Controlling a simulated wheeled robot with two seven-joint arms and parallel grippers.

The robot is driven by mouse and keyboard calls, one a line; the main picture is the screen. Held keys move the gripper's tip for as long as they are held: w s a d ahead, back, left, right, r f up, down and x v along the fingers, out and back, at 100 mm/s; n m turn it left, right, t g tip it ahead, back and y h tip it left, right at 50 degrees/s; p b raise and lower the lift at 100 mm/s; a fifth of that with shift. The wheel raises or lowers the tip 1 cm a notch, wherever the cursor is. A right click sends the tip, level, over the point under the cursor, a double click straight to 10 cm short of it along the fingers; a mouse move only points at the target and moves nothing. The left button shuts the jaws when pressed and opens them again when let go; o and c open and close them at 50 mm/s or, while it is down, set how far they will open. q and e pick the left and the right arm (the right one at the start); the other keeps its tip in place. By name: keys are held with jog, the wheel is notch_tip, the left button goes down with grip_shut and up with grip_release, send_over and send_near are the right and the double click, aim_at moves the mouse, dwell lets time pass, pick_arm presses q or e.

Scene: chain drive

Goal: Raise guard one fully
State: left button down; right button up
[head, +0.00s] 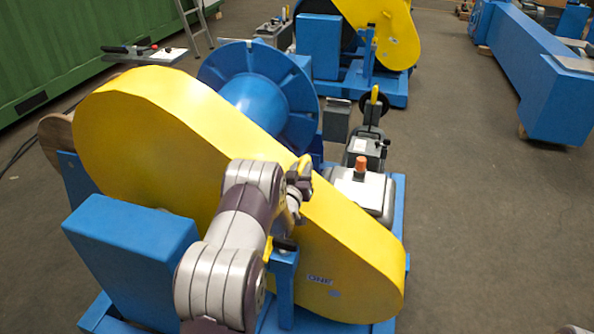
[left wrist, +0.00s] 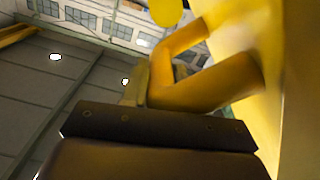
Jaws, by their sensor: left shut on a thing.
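Guard one (head: 165,120) is a long yellow chain cover marked ONE near its lower right end. It slopes down from upper left to lower right over the blue machine frame. My left gripper (head: 302,181) is at the guard's upper edge, shut on its yellow handle. In the left wrist view the bent yellow handle (left wrist: 190,95) rises from the yellow guard face (left wrist: 285,80) and passes behind a dark jaw of my left gripper (left wrist: 150,118). The other jaw is mostly hidden. My right gripper is not in view.
A blue post (head: 284,290) stands in front of the guard, beside my left arm. A blue reel (head: 258,95) and a grey motor unit (head: 365,190) are behind it. A second yellow guard (head: 395,30) is farther back. Open floor (head: 480,210) lies to the right.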

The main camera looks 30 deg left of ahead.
pick_arm(q)
jog(key=w+d+r+m, duration=0.1)
jog(key=w+d+r, duration=0.1)
jog(key=d, duration=1)
jog(key=w+d+r+m+p, duration=0.1)
jog(key=w+d+r+m, duration=0.1)
jog(key=d, duration=1)
jog(key=w+d+r+m, duration=0.1)
jog(key=w+d+r, duration=0.3)
jog(key=d, duration=0.7)
jog(key=shift+w+d+r, duration=0.15)
jog(key=shift+d+r, duration=0.25)
jog(key=c, duration=1.2)
grip_release()
jog(key=o, duration=0.4)
jog(key=shift+w+d+m, duration=0.15)
jog(key=shift+d+m, duration=0.15)
jog(key=shift+c, duration=0.2)
jog(key=shift+f, duration=0.1)
